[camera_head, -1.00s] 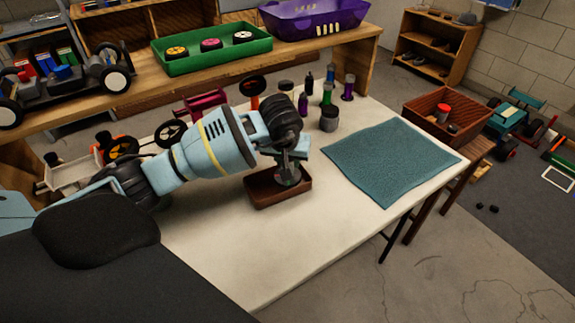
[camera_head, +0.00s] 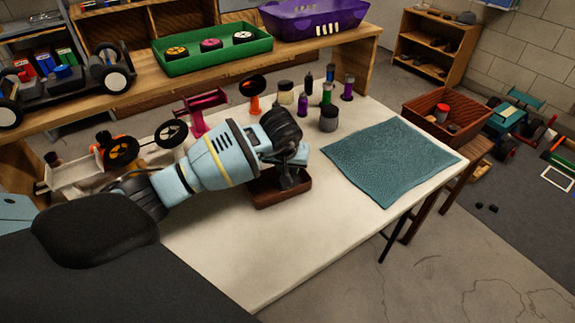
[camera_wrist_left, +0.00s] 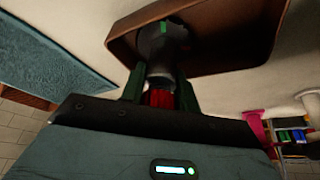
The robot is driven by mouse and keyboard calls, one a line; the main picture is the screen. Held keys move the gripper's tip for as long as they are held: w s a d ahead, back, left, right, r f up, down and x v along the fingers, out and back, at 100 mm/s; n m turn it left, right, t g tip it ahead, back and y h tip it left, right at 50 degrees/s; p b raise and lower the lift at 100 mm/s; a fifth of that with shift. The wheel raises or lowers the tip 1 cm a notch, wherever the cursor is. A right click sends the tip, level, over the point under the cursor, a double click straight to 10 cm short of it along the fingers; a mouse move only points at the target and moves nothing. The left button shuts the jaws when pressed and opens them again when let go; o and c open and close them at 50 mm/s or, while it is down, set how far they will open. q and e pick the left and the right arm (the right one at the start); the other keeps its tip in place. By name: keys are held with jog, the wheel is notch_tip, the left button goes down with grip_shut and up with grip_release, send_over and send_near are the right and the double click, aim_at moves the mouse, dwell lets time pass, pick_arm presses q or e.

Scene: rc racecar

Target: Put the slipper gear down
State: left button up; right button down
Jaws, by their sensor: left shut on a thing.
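My left gripper (camera_head: 289,178) reaches down over a small brown tray (camera_head: 280,199) on the white table. In the left wrist view its fingers (camera_wrist_left: 159,88) are shut on a dark grey rounded piece, which I take to be the slipper gear (camera_wrist_left: 162,48). The piece lies in front of the brown tray (camera_wrist_left: 240,35) in that view. Whether it touches the tray floor I cannot tell. In the head view the gripper and wrist hide most of the piece and the tray's far part. My right gripper is not in view.
A teal mat (camera_head: 390,160) lies to the right of the tray. Several small bottles, a dark grey jar (camera_head: 328,118) and a pink stand (camera_head: 200,112) are behind the gripper. A car chassis (camera_head: 85,168) is at the left. The table's front is clear.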

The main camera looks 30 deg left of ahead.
pick_arm(q)
jog(key=o, duration=1)
jog(key=shift+f, duration=0.1)
jog(key=shift+s+r, duration=0.1)
jog(key=shift+r, duration=0.5)
jog(key=p+v, duration=0.1)
jog(key=v, duration=1)
jog(key=shift+d, duration=0.1)
